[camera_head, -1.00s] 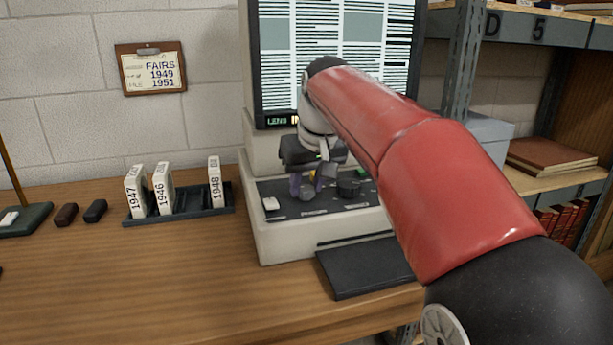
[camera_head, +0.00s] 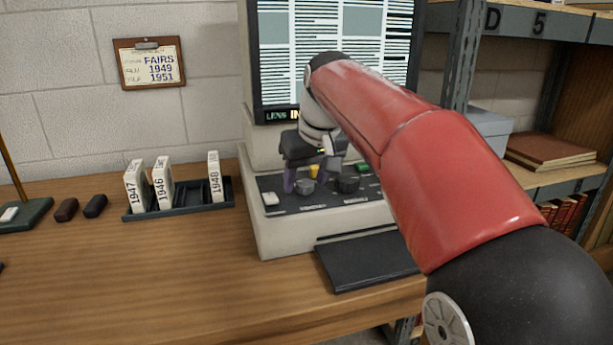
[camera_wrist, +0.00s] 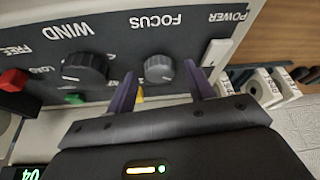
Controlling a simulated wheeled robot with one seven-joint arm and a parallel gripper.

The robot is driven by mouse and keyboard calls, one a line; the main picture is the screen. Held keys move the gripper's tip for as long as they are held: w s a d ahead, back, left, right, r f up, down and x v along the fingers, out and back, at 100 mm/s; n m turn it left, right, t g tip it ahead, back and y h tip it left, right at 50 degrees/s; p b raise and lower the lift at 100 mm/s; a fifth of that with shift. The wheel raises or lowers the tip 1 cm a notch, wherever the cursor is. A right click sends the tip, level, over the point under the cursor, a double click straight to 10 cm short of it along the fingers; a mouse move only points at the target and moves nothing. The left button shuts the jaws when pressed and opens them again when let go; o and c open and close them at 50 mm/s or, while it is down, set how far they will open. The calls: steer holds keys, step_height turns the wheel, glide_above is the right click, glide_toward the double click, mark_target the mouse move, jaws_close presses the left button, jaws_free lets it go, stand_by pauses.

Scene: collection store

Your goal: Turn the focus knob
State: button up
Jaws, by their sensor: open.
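The focus knob (camera_wrist: 159,69) is a small grey knob under the word FOCUS on the reader's dark control panel (camera_wrist: 120,48). It also shows in the head view (camera_head: 305,186). My gripper (camera_wrist: 164,88) is open, with purple fingers pointing at the panel. In the wrist view one finger is to each side of the focus knob, with gaps between. I cannot tell how deep the fingertips reach beside it. In the head view my gripper (camera_head: 303,178) is just above the panel, partly hidden by my arm.
The larger black WIND knob (camera_wrist: 85,70) is close beside one finger, and a white POWER switch (camera_wrist: 216,53) is near the other. A yellow button (camera_head: 314,171) and a green button (camera_head: 362,168) are behind. A rack (camera_head: 190,208) with film boxes stands left of the reader.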

mark_target(313, 202)
steer(key=v, duration=0.7)
steer(key=shift+r, duration=0.4)
steer(key=shift+s, duration=0.1)
steer(key=s+d+f+m, duration=0.3)
steer(key=s+d+f, duration=0.5)
steer(key=s+d, duration=0.25)
steer(key=s+d+f+m+t+h, duration=0.1)
steer(key=s+d+f+m+h, duration=0.1)
steer(key=s+f, duration=1.1)
step_height(313, 202, down, 2)
steer(key=shift+s+d, duration=0.2)
steer(key=shift+d, duration=0.4)
